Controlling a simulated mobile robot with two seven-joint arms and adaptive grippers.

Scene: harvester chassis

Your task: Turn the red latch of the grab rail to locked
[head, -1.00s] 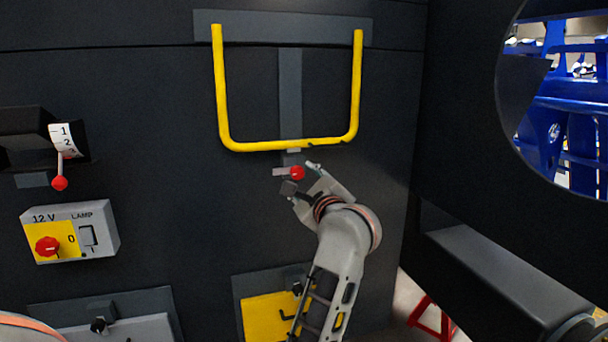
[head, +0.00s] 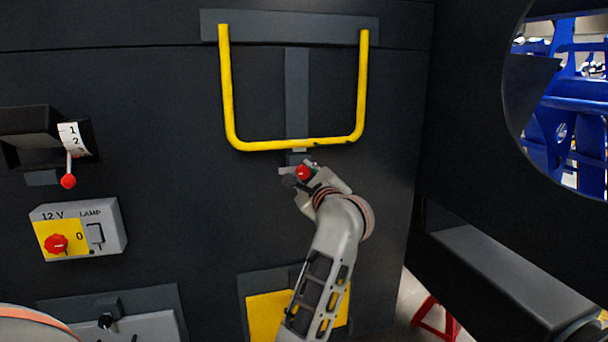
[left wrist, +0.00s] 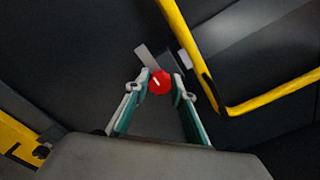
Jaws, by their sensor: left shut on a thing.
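The red latch (head: 303,172) is a small round knob with a white mark, just below the bottom bar of the yellow grab rail (head: 290,146). The rail hangs down as a U on the dark panel. My left gripper (head: 301,175) is at the latch. In the left wrist view its fingers (left wrist: 159,88) are on both sides of the red knob (left wrist: 160,82), shut on it. A grey tab (left wrist: 146,58) sticks out beside the knob; the fingers partly hide the latch's base. My right gripper is not in view.
At left are a lever with a red ball (head: 68,181) and a 12 V lamp box (head: 79,229) with its own red knob. A yellow plate (head: 266,316) is below my arm. A grey beam (head: 490,265) juts out at right.

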